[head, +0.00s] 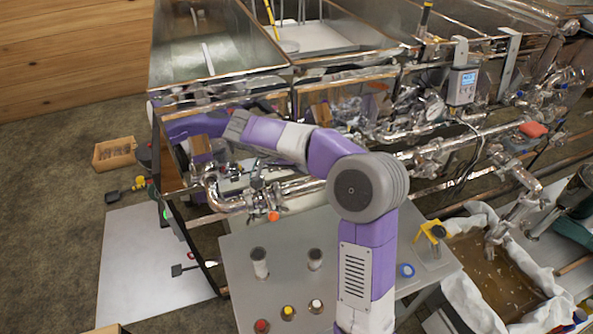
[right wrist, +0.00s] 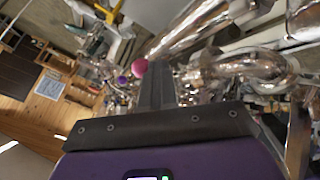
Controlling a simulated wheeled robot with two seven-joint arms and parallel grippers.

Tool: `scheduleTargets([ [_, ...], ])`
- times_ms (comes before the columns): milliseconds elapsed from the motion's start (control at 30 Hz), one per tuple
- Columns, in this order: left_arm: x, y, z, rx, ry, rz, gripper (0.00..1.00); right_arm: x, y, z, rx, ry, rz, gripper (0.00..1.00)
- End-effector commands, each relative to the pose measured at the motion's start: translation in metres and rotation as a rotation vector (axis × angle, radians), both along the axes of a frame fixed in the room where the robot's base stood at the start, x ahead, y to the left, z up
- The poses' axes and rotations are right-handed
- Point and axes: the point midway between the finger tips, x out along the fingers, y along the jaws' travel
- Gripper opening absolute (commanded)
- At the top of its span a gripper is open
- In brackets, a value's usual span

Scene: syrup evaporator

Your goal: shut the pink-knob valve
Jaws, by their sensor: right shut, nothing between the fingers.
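In the right wrist view the round pink knob (right wrist: 139,67) shows just to the left of the tips of my right gripper (right wrist: 156,65). The fingers are shut together with nothing between them. The knob looks close to the fingertips; I cannot tell whether they touch. The valve body under the knob is mostly hidden. In the head view my right arm reaches left across the pipework, and its far end is among the pipes by the left end of the evaporator. I cannot make out the pink knob there. My left gripper is not in view.
Shiny pipes (head: 300,187) run below my arm, with an orange knob (head: 273,216). A purple knob (right wrist: 122,79) is beside the pink one. A grey table (head: 245,300) holds jars and bottles. A wooden box (head: 114,153) stands on the floor at left.

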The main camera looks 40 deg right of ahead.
Motion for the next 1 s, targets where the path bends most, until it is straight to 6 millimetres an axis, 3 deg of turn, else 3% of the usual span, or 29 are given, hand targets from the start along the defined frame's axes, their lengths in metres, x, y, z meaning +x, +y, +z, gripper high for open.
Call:
scheduleTargets([
  [33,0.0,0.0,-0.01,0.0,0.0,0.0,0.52,-0.003,-0.002,-0.004,-0.001,-0.001,0.021,0.0],
  [167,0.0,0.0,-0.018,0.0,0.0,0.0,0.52,-0.006,-0.006,-0.003,0.0,0.001,0.07,0.0],
  [667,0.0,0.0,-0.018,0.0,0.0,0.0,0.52,-0.006,-0.005,0.002,0.001,0.001,0.087,0.0],
  [1000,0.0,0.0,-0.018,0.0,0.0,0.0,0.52,0.001,0.027,0.041,0.002,-0.001,0.09,0.0],
])
